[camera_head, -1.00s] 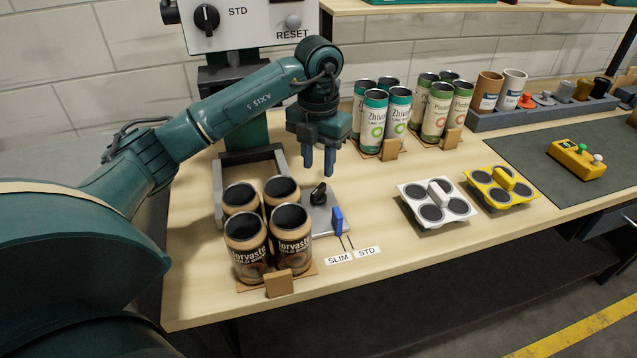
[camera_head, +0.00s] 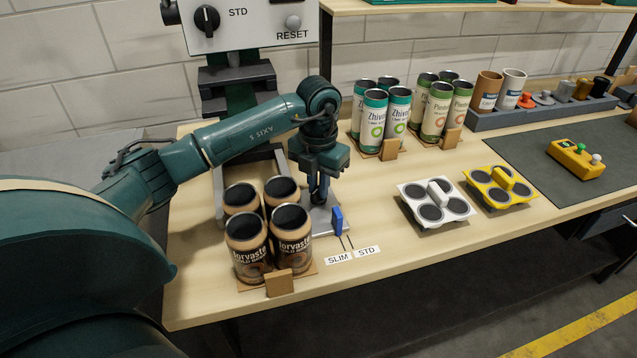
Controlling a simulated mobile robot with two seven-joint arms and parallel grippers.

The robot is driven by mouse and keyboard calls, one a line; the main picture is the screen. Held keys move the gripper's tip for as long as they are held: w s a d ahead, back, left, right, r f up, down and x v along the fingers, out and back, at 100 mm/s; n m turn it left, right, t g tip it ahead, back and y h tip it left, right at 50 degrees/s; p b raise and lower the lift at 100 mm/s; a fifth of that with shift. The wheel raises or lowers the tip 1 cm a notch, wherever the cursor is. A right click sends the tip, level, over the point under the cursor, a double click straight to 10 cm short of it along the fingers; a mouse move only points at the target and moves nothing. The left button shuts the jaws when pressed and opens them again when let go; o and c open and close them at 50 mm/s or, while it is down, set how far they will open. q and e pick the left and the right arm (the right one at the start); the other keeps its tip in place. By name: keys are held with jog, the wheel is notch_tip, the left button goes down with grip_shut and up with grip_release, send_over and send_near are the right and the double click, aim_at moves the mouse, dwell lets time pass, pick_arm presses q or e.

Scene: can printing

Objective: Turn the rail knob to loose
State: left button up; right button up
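My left gripper (camera_head: 318,190) points down over the grey rail plate (camera_head: 322,228) on the bench, with its fingertips at the black rail knob's place. The fingers now hide nearly all of the knob. I cannot tell whether they are closed on it or only around it. A blue upright tab (camera_head: 337,219) stands on the plate's right edge, just right of the fingers. Labels reading SLIM (camera_head: 339,259) and STD (camera_head: 367,252) lie in front of the plate, with two dark marks above them. My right gripper is not in view.
Brown cans (camera_head: 248,250) stand on a holder close to the left and front of the plate. A grey frame (camera_head: 217,190) is behind them. Teal and green cans, a white carrier (camera_head: 437,220) and a yellow carrier (camera_head: 500,203) stand to the right.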

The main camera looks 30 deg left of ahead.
pick_arm(q)
grip_shut()
jog(key=shift+n, duration=0.4)
jog(key=shift+n+p, duration=0.3)
jog(key=shift+n, duration=0.7)
jog(key=n, duration=0.3)
jog(key=shift+r+n+p, duration=0.1)
jog(key=shift+n+p, duration=0.25)
jog(key=shift+n, duration=0.05)
jog(key=n+p, duration=0.1)
jog(key=n, duration=0.3)
jog(key=shift+n, duration=1.3)
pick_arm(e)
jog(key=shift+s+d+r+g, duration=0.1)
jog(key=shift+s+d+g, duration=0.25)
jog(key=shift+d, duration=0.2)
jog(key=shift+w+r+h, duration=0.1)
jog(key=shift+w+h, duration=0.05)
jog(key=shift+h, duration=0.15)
